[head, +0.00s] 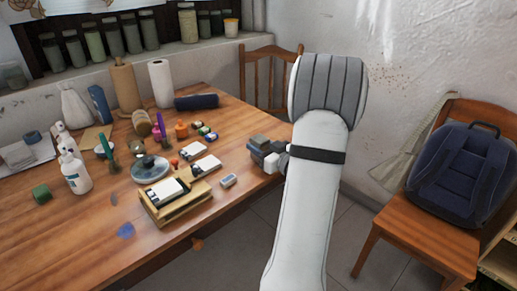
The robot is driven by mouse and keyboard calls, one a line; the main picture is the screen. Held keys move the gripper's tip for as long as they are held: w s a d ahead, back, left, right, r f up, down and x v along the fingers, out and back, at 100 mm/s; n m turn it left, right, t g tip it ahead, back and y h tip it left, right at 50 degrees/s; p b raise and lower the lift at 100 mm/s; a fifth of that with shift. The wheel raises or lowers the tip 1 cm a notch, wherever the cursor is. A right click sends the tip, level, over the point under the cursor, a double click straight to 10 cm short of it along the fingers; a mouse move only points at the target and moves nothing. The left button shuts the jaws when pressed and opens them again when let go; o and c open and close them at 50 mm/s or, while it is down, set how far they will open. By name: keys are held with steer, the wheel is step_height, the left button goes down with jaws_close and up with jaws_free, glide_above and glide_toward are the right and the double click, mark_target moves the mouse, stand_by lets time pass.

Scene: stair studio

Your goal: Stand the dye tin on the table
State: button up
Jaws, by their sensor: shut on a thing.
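My gripper (262,152) is at the right edge of the wooden table (150,253), partly hidden behind my white arm. Its dark grey fingers point left over the table edge. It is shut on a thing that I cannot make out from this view. I cannot pick out the dye tin for certain. A small orange pot (181,131) and several small coloured pieces (204,130) stand farther back on the table, left of my gripper.
The front left is mostly clear. A chair (270,75) stands behind; another holds a backpack (455,170).

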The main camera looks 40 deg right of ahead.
steer(key=shift+f, duration=0.25)
steer(key=o, duration=1.1)
steer(key=shift+r, duration=0.2)
steer(key=shift+s, duration=0.3)
steer(key=s, duration=0.7)
steer(key=s+p, duration=0.1)
steer(key=s, duration=0.3)
steer(key=shift+s+d, duration=0.25)
steer(key=shift+d, duration=0.15)
